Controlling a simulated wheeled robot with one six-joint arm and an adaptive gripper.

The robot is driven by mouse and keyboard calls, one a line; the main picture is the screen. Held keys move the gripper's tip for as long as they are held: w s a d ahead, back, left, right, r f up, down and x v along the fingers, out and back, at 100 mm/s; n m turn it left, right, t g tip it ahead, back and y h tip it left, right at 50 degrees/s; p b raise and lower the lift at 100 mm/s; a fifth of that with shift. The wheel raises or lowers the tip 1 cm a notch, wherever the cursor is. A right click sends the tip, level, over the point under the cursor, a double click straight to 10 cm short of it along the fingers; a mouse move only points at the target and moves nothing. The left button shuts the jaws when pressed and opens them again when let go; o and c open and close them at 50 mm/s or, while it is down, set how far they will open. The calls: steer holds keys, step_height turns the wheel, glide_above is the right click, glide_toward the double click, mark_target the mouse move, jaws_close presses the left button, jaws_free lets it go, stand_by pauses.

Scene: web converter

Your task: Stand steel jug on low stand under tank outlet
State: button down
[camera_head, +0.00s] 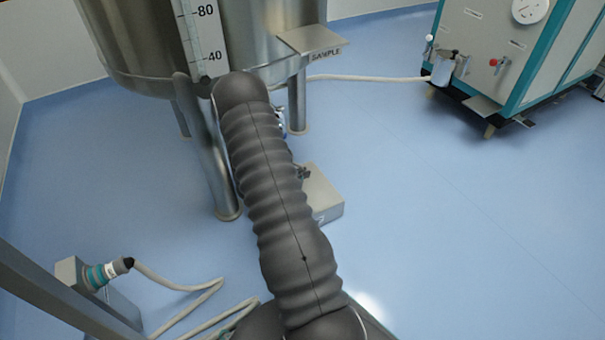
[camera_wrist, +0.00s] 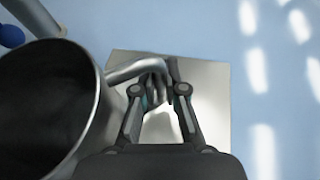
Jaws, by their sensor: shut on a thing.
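In the wrist view my gripper (camera_wrist: 160,91) is shut on the handle of the steel jug (camera_wrist: 97,95). The jug's round dark mouth fills the left of that view. The low stand (camera_wrist: 205,75), a square pale metal top, lies beneath the gripper and handle. The jug's body appears mostly left of the stand's top; whether it touches the stand cannot be told. In the head view the stand (camera_head: 323,198) is on the floor beside the steel tank (camera_head: 262,28). My arm hides the gripper, the jug and the tank's outlet there.
Tank legs (camera_head: 208,160) stand close around the stand. A shelf marked SAMPLE (camera_head: 312,40) juts from the tank. A white and teal cabinet (camera_head: 500,50) stands at the back right. A hose runs from it toward the tank. A cable (camera_head: 190,290) lies front left. Floor at right is clear.

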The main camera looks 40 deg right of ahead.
steer(key=shift+f, duration=0.55)
steer(key=c, duration=1.2)
jaws_free()
steer(key=shift+o, duration=0.2)
steer(key=shift+a, duration=0.1)
steer(key=v, duration=1.2)
